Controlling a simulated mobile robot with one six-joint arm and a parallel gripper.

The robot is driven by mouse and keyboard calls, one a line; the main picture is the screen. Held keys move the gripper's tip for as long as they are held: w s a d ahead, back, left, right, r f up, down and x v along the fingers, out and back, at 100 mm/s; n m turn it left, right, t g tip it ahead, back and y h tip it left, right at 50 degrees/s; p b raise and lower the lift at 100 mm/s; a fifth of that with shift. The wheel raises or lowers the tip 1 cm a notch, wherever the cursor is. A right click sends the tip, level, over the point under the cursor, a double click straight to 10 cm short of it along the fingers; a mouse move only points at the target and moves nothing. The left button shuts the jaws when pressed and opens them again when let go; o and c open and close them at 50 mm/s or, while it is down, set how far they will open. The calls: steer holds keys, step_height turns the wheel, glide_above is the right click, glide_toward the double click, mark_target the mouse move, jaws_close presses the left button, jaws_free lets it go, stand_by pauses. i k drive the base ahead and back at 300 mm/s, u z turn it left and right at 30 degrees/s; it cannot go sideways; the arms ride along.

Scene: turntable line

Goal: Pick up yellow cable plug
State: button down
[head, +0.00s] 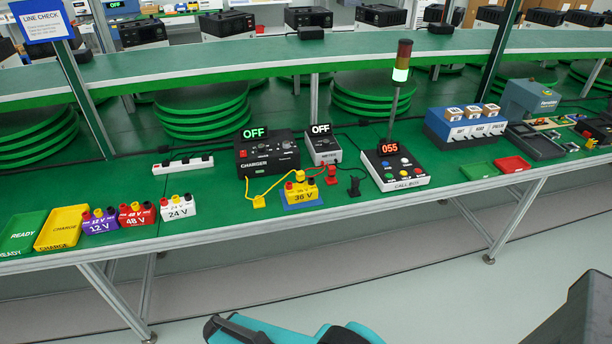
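A small yellow cable plug (259,202) rests on the green bench, just left of the yellow 36 V battery block (303,196). A thin yellow cable (273,184) runs near it and up over the block. Another small yellow piece (300,176) shows at the top of the block; I cannot tell if it is a plug or a terminal. The black charger (268,154) stands behind, its display reading OFF. My gripper is not in view; only teal and dark parts of my arm show at the bottom edge.
A red plug (331,175) and a black plug (354,187) stand right of the block. The call box (395,172) with a light tower is farther right. Batteries marked 12 V (100,226), 48 V (137,219) and 24 V (178,211) stand left. Bench front is clear.

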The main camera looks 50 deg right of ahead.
mark_target(300, 175)
steer(key=z, duration=5.4)
steer(key=i, duration=0.1)
steer(key=u, duration=3.95)
steer(key=k, duration=0.55)
steer(key=u, duration=0.1)
steer(key=i, duration=0.6)
steer(key=z, duration=0.1)
